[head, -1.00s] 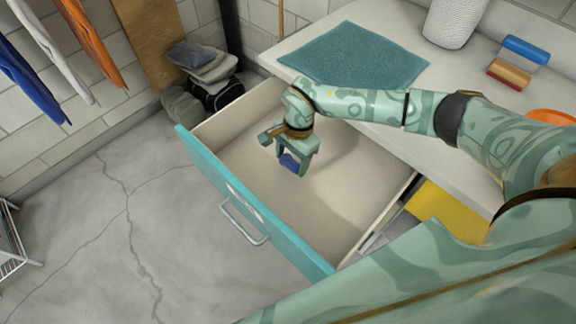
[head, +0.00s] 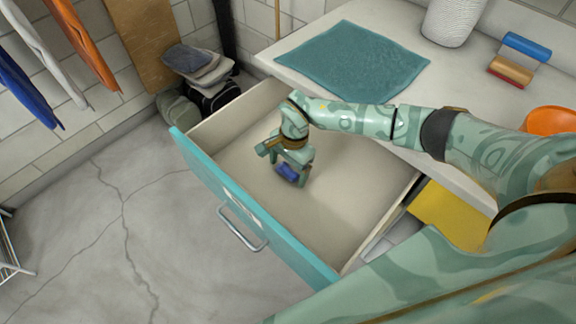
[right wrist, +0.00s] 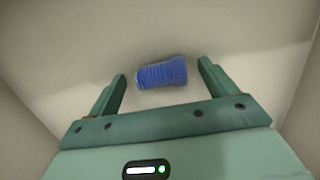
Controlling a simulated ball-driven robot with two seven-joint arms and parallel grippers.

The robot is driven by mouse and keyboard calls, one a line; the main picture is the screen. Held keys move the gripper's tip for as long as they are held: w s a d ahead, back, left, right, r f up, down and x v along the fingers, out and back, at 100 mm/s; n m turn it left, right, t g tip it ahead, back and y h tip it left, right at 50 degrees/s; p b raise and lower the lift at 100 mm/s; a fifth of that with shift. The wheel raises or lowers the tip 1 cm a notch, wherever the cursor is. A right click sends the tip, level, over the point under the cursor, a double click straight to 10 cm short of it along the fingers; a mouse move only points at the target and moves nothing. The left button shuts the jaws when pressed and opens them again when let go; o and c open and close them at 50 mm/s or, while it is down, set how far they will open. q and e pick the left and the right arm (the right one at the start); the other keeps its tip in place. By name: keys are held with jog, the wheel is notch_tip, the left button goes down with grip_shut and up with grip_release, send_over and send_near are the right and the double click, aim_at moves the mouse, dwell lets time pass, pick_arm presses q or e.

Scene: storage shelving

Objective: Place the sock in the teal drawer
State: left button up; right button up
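The teal-fronted drawer (head: 240,212) is pulled out below the white counter, and its pale inside is bare apart from the sock. The small blue ribbed sock (head: 287,173) is inside the drawer, at my right gripper's fingertips. My right gripper (head: 292,168) points down into the drawer. In the right wrist view, the sock (right wrist: 162,73) lies just beyond and between the spread fingers (right wrist: 163,84), with gaps on both sides. It appears to rest on the drawer floor. My left gripper is out of view.
A teal towel (head: 353,60), a white ribbed container (head: 452,20), blue and red rolls (head: 518,62) and an orange bowl (head: 550,121) are on the counter. A yellow item (head: 447,208) shows beneath it. Folded cloths (head: 205,70) are stacked behind the drawer.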

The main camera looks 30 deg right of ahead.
jog(key=shift+r, duration=0.1)
pick_arm(q)
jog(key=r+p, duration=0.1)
jog(key=p, duration=0.1)
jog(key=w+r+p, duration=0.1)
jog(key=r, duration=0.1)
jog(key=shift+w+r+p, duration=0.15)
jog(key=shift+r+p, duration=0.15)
jog(key=shift+p, duration=0.1)
pick_arm(e)
notch_tip(320, 180, up, 12)
jog(key=d, duration=0.1)
jog(key=shift+w+d, duration=0.25)
jog(key=shift+d, duration=0.15)
